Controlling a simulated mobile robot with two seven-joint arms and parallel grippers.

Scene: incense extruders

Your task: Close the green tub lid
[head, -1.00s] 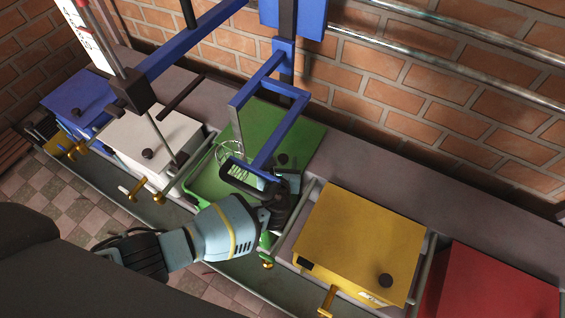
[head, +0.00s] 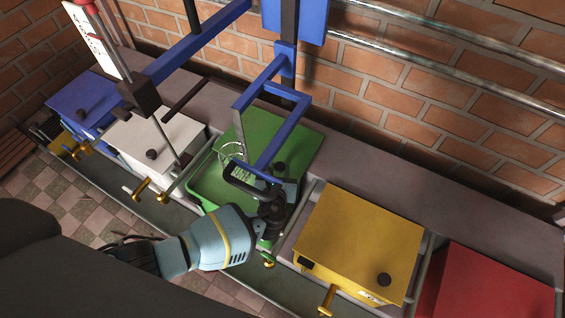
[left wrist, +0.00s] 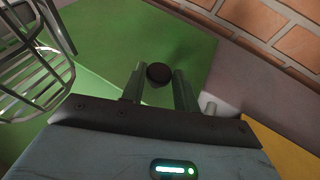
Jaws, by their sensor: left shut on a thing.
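The green lid (head: 258,135) lies tilted over the green tub (head: 205,187), whose left front part is uncovered. The lid's dark round knob (head: 280,167) also shows in the left wrist view (left wrist: 158,73), between the two fingers. My left gripper (head: 280,182) is at the front of the lid, shut on this knob. Its fingers (left wrist: 159,86) show on both sides of the knob in the left wrist view. A blue frame partly hides the lid and tub in the head view. My right gripper is not in view.
A wire cage (head: 233,158) hangs at the tub's left, close to my left gripper. The blue frame (head: 290,125) reaches over the lid. A yellow box (head: 355,240) stands to the right and a white box (head: 155,135) to the left. A brick wall is behind.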

